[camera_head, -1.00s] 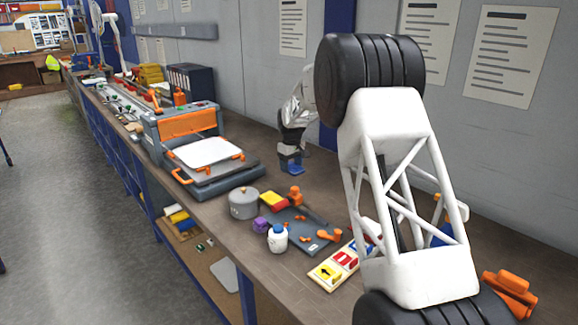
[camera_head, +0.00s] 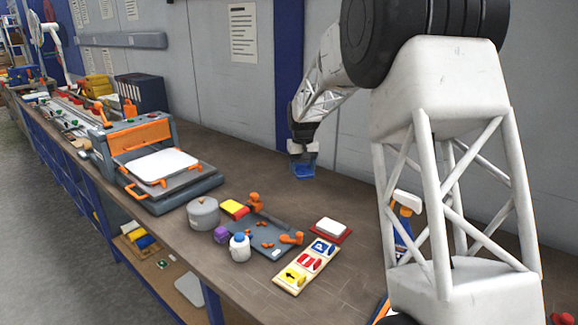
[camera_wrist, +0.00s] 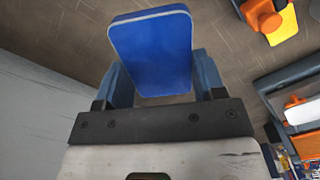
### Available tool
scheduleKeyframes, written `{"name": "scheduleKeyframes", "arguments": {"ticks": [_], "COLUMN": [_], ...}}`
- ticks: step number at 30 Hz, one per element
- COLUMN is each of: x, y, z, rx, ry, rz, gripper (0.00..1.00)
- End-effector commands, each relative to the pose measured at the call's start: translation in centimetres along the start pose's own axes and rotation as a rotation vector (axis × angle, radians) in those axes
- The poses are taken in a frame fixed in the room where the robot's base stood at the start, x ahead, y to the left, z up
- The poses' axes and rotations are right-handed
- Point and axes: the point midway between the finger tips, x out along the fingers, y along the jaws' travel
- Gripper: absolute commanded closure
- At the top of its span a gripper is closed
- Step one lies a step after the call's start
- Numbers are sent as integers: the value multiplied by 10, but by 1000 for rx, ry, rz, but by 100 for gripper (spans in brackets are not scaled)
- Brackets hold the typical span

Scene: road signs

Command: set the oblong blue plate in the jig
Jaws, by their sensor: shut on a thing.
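The oblong blue plate (camera_head: 303,172) hangs from my gripper (camera_head: 302,158) above the far side of the bench, near the wall. In the wrist view the plate (camera_wrist: 153,45) shows its broad blue face with a pale rim, between the two blue-grey fingers of my shut gripper (camera_wrist: 160,80). The likely jig, a dark grey board (camera_head: 274,230) with orange clamps, lies flat on the bench, nearer the camera and apart from the plate.
A grey lidded pot (camera_head: 203,213), purple block (camera_head: 221,236) and white bottle (camera_head: 239,248) stand left of the board. A sign tray (camera_head: 291,279) and red-and-white pad (camera_head: 331,229) lie right. An orange-grey machine (camera_head: 150,170) stands farther left. Bench beneath the plate is clear.

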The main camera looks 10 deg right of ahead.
Motion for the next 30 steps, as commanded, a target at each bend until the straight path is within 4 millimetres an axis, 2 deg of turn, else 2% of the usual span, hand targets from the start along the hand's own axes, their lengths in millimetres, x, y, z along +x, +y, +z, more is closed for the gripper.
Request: {"name": "scheduleKeyframes", "arguments": {"ticks": [3, 7, 18, 22, 27, 30], "x": [1, 12, 55, 68, 78, 81], "y": [-2, -21, -108, -134, -153, -159], "z": [16, 32, 71, 84, 95, 99], "rx": [-2, -64, -407, -519, -610, -635], "ry": [1, -2, -3, -4, -1, -2], "rz": [0, 0, -1, -1, -1, -1], "gripper": [60, 60, 60, 60, 60, 60]}}
